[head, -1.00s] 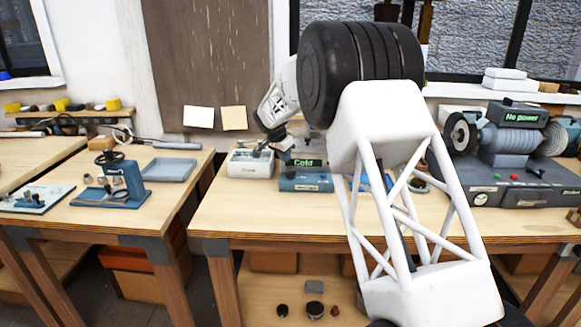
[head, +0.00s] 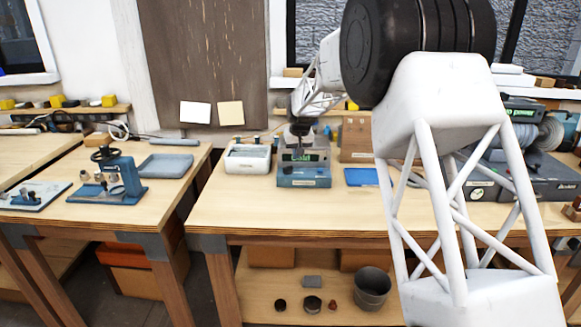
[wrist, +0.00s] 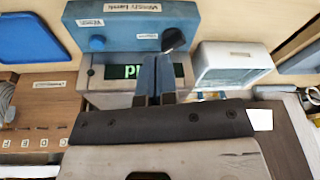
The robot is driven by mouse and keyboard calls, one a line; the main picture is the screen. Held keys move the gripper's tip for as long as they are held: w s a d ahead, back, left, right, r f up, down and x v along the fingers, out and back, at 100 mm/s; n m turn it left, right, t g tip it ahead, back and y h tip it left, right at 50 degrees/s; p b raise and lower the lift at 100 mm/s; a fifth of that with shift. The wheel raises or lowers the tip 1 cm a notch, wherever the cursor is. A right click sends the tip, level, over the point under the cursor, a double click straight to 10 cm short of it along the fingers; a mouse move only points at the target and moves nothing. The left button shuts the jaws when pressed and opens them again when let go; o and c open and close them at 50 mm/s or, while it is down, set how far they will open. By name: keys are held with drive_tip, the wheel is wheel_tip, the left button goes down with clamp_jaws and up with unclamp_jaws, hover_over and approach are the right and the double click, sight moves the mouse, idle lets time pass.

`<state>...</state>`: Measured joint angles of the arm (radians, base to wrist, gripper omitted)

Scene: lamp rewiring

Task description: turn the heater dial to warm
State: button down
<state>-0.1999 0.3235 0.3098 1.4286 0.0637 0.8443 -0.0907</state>
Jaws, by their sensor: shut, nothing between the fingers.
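The heater is a blue-grey box (head: 304,180) on the middle bench, with a green lit display (head: 300,157) that reads "Cold".
A white box (head: 247,158) stands close left of the heater. A flat blue tray (head: 361,177) lies to its right, and a wooden block (head: 356,138) stands behind. A dark machine (head: 540,180) is farther right. The bench front is clear.

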drive_tip(key=shift+s+d+r+n+t+y, duration=0.1)
drive_tip(key=shift+s+d+r+n+y, duration=0.35)
drive_tip(key=shift+n, duration=0.55)
drive_tip(key=shift+s+d+r+n+t+y, duration=0.1)
drive_tip(key=shift+d+r+n+y, duration=0.1)
drive_tip(key=shift+d+n, duration=0.6)
drive_tip(key=shift+s+d+r+n+t+y, duration=0.1)
drive_tip(key=shift+s+d+r+n+y, duration=0.2)
drive_tip(key=shift+n, duration=0.9)
drive_tip(key=shift+f, duration=0.15)
approach(288, 173)
drive_tip(key=f, duration=0.3)
drive_tip(key=s+d+f, duration=0.1)
drive_tip(key=f, duration=0.1)
drive_tip(key=shift+s+d+f, duration=0.1)
drive_tip(key=shift+s+f, duration=0.05)
drive_tip(key=shift+f, duration=0.1)
drive_tip(key=shift+w+a+r, duration=0.2)
drive_tip(key=shift+w+a, duration=0.4)
drive_tip(key=shift+w, duration=0.05)
drive_tip(key=shift+w+a, duration=0.75)
